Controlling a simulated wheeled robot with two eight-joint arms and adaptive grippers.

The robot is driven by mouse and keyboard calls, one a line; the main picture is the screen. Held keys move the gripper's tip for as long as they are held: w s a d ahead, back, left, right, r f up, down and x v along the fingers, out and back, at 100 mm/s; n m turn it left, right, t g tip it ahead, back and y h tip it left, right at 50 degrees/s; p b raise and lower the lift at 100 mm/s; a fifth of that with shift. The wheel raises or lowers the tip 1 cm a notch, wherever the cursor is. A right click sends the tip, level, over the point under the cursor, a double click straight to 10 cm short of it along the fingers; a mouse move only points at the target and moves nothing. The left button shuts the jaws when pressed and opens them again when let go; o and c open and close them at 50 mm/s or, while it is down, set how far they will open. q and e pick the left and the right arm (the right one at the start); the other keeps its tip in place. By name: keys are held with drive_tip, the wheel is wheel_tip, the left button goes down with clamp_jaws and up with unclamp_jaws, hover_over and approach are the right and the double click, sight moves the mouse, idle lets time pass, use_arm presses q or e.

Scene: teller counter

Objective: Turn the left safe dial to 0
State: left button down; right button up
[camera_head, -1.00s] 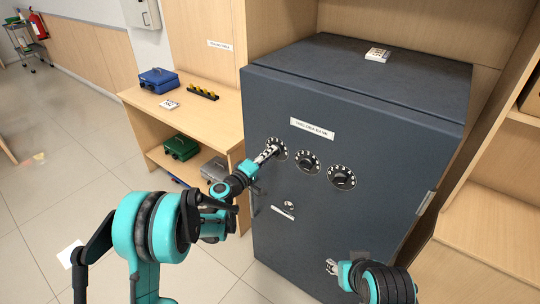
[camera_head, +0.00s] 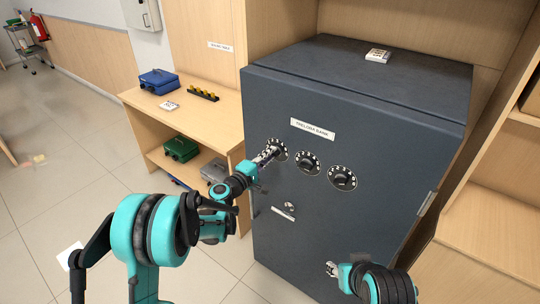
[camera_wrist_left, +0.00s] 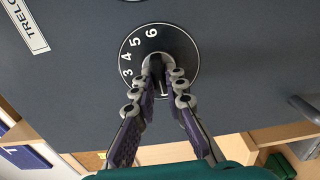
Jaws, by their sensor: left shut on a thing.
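The dark grey safe (camera_head: 350,215) has a row of three dials on its front. The left dial (camera_head: 282,146) is partly hidden by my left gripper (camera_head: 272,152), whose fingers reach onto it. The middle dial (camera_head: 308,162) and right dial (camera_head: 343,177) are untouched. My right gripper (camera_head: 333,268) is low in front of the safe; its jaw state is unclear.
Wooden shelving (camera_head: 500,200) stands close on the right.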

use_arm(q)
drive_tip(key=c, duration=1.6)
unclamp_jaws()
drive_tip(key=shift+a, duration=0.1)
drive_tip(key=shift+o, duration=0.2)
drive_tip(key=v, duration=1.2)
